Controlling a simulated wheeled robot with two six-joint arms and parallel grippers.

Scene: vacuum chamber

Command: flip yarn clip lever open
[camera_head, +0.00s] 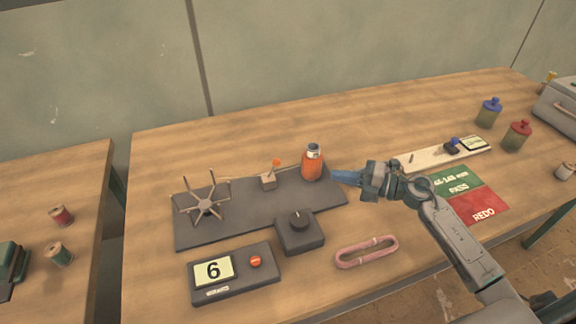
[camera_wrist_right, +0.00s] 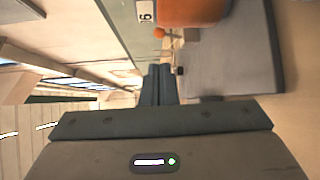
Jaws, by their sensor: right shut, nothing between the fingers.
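The yarn clip looks to be the small brown block (camera_head: 268,182) on the dark grey base board (camera_head: 240,213). Its thin lever has an orange tip (camera_head: 277,163) and stands up, tilted to the right. The orange tip also shows in the right wrist view (camera_wrist_right: 159,32), beyond the fingers. My right gripper (camera_head: 336,176) is shut and empty, its blue fingers pointing left at the board's right end. It is apart from the clip, with an orange bottle-shaped thing (camera_head: 312,164) between them. The fingers also show in the wrist view (camera_wrist_right: 158,70). My left gripper is not in view.
A spoked winder (camera_head: 205,206) stands on the board's left. A knob box (camera_head: 299,232) and a counter box showing 6 (camera_head: 232,272) are in front. A pink yarn loop (camera_head: 366,252) lies on the table.

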